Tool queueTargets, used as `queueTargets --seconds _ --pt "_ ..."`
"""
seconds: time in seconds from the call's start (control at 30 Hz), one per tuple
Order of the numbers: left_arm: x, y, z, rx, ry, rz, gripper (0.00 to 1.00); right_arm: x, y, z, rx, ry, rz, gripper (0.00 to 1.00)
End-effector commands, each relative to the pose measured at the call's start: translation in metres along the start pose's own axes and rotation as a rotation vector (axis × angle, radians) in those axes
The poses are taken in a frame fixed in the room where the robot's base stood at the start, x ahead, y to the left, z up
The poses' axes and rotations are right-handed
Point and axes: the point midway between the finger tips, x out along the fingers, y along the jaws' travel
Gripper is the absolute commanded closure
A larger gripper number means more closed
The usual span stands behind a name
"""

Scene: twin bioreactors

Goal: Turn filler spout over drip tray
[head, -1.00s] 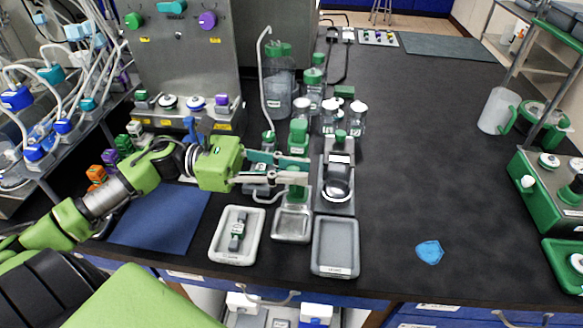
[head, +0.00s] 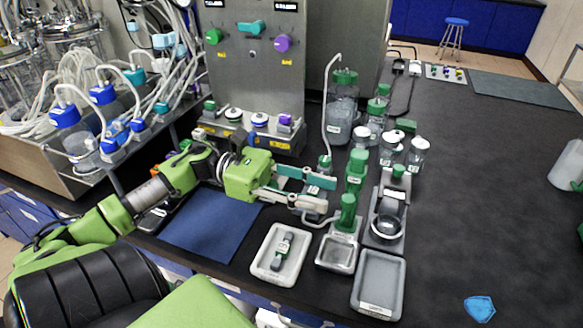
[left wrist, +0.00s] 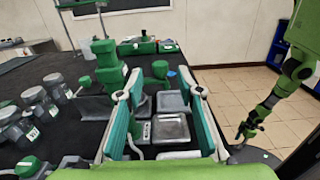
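The filler (head: 355,170) is a green-topped upright unit, with a lower green cylinder (head: 347,212) in front. A thin pale curved tube, which looks like the spout (head: 311,222), reaches left from it. The drip tray (head: 337,256) is a small square metal tray at its foot. It also shows in the left wrist view (left wrist: 171,129). My left gripper (head: 330,193) is just left of the filler. In the left wrist view its fingers (left wrist: 163,118) are wide apart and appear empty. My right gripper (left wrist: 245,131) hangs beyond the bench, small and dark.
A white tray (head: 258,268) holding a small grey-green part lies left of the drip tray. A grey tray (head: 378,283) lies right. A capper-like stand (head: 388,215) and several lidded jars (head: 417,152) stand close behind. The bench further right is mostly clear.

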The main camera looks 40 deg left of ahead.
Motion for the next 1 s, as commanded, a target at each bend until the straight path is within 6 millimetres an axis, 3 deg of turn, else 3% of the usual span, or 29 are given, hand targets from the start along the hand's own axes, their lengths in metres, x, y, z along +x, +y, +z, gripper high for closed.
queueTargets --seconds 0.1,0.33,1.0 --pt "-0.027 0.001 -0.001 -0.002 -0.002 0.005 0.66 0.000 0.000 0.000 0.001 0.000 0.000 0.60" --pt "-0.057 0.000 0.000 -0.001 -0.001 0.001 0.66 0.000 0.000 0.000 0.001 0.000 0.000 0.60" --pt "-0.063 0.000 0.001 0.000 -0.001 0.000 0.66 -0.001 -0.001 0.000 0.001 0.000 0.000 0.60"
